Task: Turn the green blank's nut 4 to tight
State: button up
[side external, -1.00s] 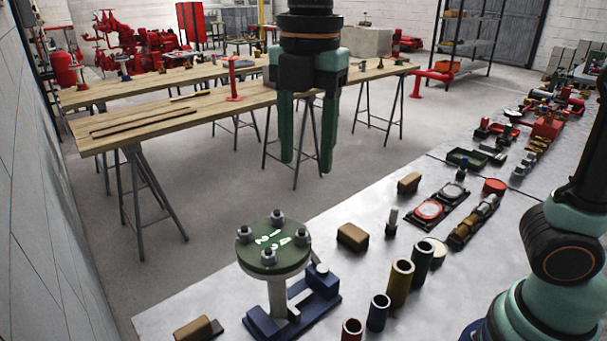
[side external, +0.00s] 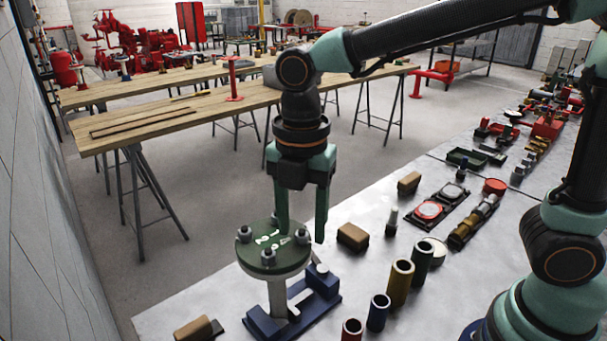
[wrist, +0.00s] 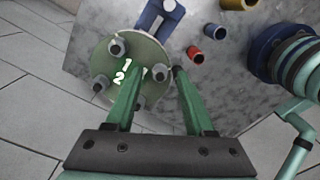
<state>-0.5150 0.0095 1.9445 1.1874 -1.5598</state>
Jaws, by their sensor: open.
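The green blank (side external: 270,262) is a round plate on a grey post, with white numerals and several dark nuts near its rim. Nut 4 (side external: 302,236) is at the right of the blank, beside the numeral that looks like a 4. My gripper (side external: 301,229) points down over it, open, with one finger on each side of the nut. The left finger hides part of the blank (wrist: 112,78) and a numeral there.
A blue fixture (side external: 322,283) stands at the post's foot. Blue, brown and red cylinders (side external: 402,283) stand to the right on the grey bench. A brown block (side external: 352,236) lies behind. The other nuts (side external: 268,256) sit close to the fingers.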

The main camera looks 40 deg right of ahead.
jog(key=shift+f, duration=0.15)
grip_shut()
